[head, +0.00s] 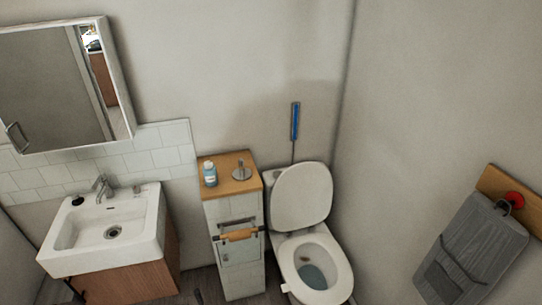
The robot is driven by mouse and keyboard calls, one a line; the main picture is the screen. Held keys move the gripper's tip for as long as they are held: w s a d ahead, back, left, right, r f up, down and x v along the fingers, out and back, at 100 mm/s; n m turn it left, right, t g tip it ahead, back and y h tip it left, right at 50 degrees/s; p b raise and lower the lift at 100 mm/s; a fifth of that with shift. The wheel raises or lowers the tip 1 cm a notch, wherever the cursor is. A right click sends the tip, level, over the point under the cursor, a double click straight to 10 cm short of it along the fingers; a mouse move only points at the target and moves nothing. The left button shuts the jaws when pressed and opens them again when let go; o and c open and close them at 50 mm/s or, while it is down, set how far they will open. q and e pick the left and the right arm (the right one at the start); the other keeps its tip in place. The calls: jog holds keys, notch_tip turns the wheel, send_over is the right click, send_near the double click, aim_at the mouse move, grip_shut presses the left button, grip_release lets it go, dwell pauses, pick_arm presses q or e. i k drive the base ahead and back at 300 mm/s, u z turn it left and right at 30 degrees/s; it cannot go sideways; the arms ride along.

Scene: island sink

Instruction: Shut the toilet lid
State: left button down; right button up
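The white toilet (288,268) stands in the corner at the lower middle right of the head view. Its lid (300,197) is up and leans back toward the wall. The seat ring (339,264) lies down on the bowl, and the dark inside of the bowl shows through it. The bottom of the toilet is cut off by the picture's lower edge. Neither of my grippers can be made out in the head view.
A narrow white cabinet (240,274) with a wooden top and a bottle (209,173) stands left of the toilet. A sink (107,231) is farther left. A blue-handled brush (295,121) hangs behind the lid. A grey towel (475,245) hangs on the right wall.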

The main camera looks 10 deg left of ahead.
aim_at(301, 195)
jog(key=z, duration=0.05)
jog(key=i, duration=1.1)
jog(key=z, duration=0.8)
